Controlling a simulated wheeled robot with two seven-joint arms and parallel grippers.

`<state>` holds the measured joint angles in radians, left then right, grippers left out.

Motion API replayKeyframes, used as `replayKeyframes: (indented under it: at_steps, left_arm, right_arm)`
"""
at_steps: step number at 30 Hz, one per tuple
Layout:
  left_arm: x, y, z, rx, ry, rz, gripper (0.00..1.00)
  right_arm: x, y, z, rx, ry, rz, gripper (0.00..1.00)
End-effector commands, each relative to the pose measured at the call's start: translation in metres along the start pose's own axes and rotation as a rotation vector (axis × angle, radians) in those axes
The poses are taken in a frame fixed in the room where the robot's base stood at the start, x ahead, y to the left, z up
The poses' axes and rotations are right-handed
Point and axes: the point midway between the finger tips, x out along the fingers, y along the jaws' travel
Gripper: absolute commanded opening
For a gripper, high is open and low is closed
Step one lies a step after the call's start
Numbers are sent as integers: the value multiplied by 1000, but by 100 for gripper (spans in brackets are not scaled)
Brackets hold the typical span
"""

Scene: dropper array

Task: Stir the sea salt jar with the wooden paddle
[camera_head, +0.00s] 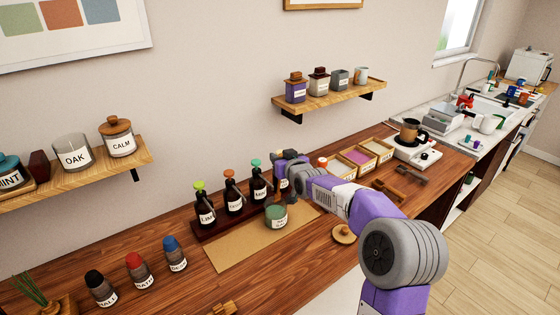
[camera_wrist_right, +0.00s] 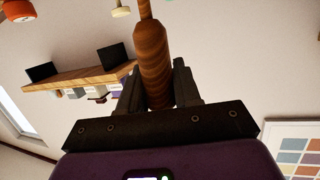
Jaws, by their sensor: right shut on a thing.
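My right gripper (camera_head: 286,160) is above the row of dropper bottles, behind and above a green jar. In the right wrist view it (camera_wrist_right: 155,85) is shut on the brown wooden handle of the paddle (camera_wrist_right: 152,50). The paddle's far end runs out of that view, and I cannot make the paddle out in the head view. The green jar (camera_head: 276,217), likely the sea salt jar, stands upright on a tan mat (camera_head: 235,250); its label is too small to read. A round wooden lid (camera_head: 343,235) lies on the counter to its right. My left gripper is not in view.
Dropper bottles (camera_head: 232,200) stand in a dark rack behind the jar. Three squat bottles (camera_head: 135,270) stand at the left. Boxes (camera_head: 360,155) and a scale with a pot (camera_head: 410,133) are at the right. A wall shelf (camera_head: 330,96) hangs above.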

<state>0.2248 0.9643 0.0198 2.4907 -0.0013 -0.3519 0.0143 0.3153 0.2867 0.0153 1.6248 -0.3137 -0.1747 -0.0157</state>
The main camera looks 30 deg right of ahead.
Motion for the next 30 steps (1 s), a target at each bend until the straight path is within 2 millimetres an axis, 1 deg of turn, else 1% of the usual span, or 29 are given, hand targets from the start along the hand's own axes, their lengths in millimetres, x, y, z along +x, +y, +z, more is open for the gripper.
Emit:
replayKeyframes:
  at_steps: [3, 17, 20, 30]
  left_arm:
    - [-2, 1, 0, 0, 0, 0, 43]
    - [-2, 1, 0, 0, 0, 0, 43]
    - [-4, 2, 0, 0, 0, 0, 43]
    - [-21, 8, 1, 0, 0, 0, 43]
  right_arm:
    - [-1, 0, -3, 0, 1, 0, 2]
    - [-1, 0, -4, 0, 1, 0, 2]
    - [-3, 0, -9, 0, 2, 0, 2]
    - [-11, -2, -41, 1, 3, 0, 2]
